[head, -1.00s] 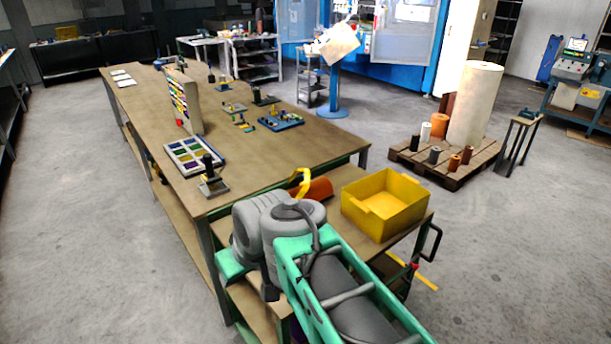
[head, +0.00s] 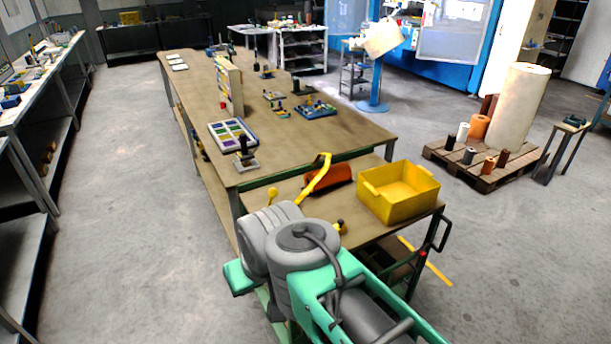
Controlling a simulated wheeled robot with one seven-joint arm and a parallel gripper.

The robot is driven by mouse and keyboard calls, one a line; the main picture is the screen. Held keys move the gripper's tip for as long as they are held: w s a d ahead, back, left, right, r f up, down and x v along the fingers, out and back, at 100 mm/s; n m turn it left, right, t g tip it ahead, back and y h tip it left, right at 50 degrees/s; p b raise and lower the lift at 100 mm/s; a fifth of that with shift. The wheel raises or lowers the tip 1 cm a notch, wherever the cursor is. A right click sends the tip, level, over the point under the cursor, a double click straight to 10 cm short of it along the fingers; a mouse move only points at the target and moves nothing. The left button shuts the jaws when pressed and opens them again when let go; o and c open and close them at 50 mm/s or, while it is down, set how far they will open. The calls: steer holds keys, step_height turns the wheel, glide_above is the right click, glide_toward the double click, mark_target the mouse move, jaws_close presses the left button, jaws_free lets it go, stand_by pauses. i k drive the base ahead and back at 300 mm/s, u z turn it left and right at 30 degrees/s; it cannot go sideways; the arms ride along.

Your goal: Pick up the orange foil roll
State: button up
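An orange-red roll (head: 340,178) lies on its side on the low cart (head: 290,188), left of a yellow bin. A bent yellow bar (head: 317,175) stands in front of its left end and hides part of it. Another orange roll (head: 478,126) stands upright on the wooden pallet (head: 500,170) at the right, among other rolls. My grey and green arm reaches in from the bottom, over the cart's near side. My gripper does not show; I cannot see whether it is open or shut.
The yellow bin (head: 400,212), which looks empty, stands on the cart's right side. A long workbench (head: 330,125) with trays and small fixtures adjoins the cart's far side. A tall cream roll (head: 520,100) stands on the pallet. The floor (head: 130,200) left of the bench is clear.

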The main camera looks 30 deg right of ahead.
mark_target(338, 173)
steer(key=u, duration=0.55)
steer(key=i, duration=2)
steer(key=z, duration=0.65)
steer(key=i, duration=0.45)
steer(key=z, duration=0.35)
